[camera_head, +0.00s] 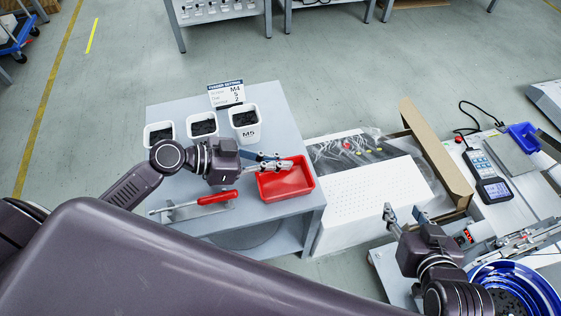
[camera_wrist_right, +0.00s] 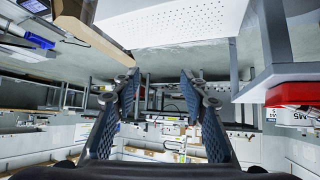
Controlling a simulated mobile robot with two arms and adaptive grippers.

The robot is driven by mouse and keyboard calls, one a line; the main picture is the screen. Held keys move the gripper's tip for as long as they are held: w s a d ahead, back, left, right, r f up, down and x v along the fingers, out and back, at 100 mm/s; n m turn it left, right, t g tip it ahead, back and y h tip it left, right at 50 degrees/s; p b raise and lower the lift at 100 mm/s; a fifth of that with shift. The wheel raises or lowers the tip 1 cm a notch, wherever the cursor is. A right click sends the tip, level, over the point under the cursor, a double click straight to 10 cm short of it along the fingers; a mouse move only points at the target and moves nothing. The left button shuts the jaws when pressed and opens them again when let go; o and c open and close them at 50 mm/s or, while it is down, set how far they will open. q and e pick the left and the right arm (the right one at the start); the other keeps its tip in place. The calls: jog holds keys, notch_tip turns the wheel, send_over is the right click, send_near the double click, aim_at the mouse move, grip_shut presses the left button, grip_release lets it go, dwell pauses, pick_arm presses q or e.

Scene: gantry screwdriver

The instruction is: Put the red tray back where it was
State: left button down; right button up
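The red tray (camera_head: 287,186) is at the right front part of the grey table (camera_head: 270,108), near its right edge, and looks empty. Part of it also shows at the right of the right wrist view (camera_wrist_right: 292,94). My left gripper (camera_head: 277,162) is at the tray's back rim, with its fingers over the rim and the tray's back left corner. Whether the fingers pinch the rim is unclear. My right gripper (camera_head: 404,212) is away from the tray, to the right of the table. Its fingers are spread and empty in the right wrist view (camera_wrist_right: 160,90).
White bins with dark parts, one marked M5 (camera_head: 245,122), stand behind the tray beside a sign (camera_head: 226,94). A red-handled screwdriver (camera_head: 215,198) lies left of the tray. A white perforated panel (camera_head: 365,190), a meter (camera_head: 490,182) and a blue bowl (camera_head: 530,290) are at right.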

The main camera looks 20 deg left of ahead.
pick_arm(q)
jog(key=c, duration=2.6)
grip_release()
jog(key=shift+f, duration=0.1)
jog(key=shift+c, duration=0.2)
jog(key=o, duration=0.5)
jog(key=shift+c, duration=0.2)
pick_arm(e)
jog(key=shift+w+a+r+t, duration=0.2)
jog(key=shift+w+r+t, duration=0.2)
jog(key=shift+w+r, duration=0.1)
pick_arm(q)
jog(key=p+v, duration=0.1)
jog(key=v, duration=1)
jog(key=shift+r, duration=0.2)
jog(key=shift+s+a+r, duration=0.15)
jog(key=shift+s+a, duration=0.05)
jog(key=shift+a, duration=0.15)
pick_arm(e)
jog(key=s+d+f+g, duration=0.2)
jog(key=s+f+g, duration=0.1)
jog(key=s+f, duration=0.2)
jog(key=shift+s+d+g+h, duration=0.15)
jog(key=shift+s+g+h, duration=0.2)
jog(key=shift+s, duration=0.4)
